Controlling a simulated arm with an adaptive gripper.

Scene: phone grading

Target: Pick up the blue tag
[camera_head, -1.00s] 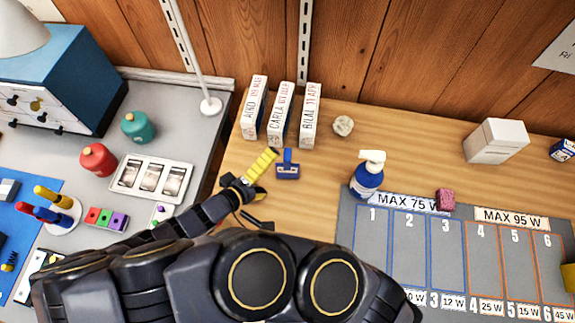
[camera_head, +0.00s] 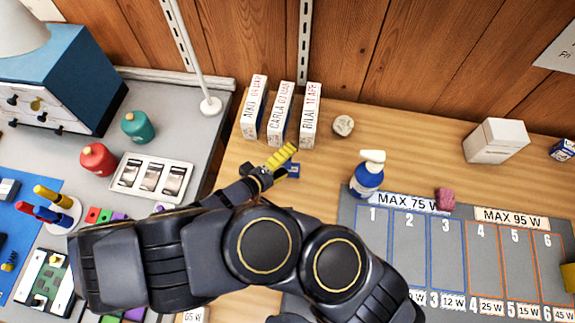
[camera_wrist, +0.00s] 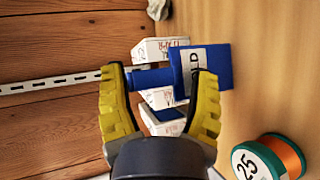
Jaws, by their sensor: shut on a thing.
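The blue tag (camera_head: 293,170) is mostly hidden behind my yellow fingers in the head view. In the wrist view the blue tag (camera_wrist: 221,66) shows a flat panel with a white label reading "OLD", its first letter not visible, and a narrower stem. The stem spans the space between my fingertips. My gripper (camera_head: 281,157) is shut on the tag; in the wrist view the gripper (camera_wrist: 160,80) has one finger at each side of the stem. I cannot tell whether the tag is clear of the wooden table (camera_head: 330,180).
White boxes with names and dates (camera_head: 281,115) stand just behind. A crumpled ball (camera_head: 344,125) and blue pump bottle (camera_head: 367,180) are to the right. A green and orange spool (camera_wrist: 262,160) shows in the wrist view. The grey numbered mat (camera_head: 350,212) lies right.

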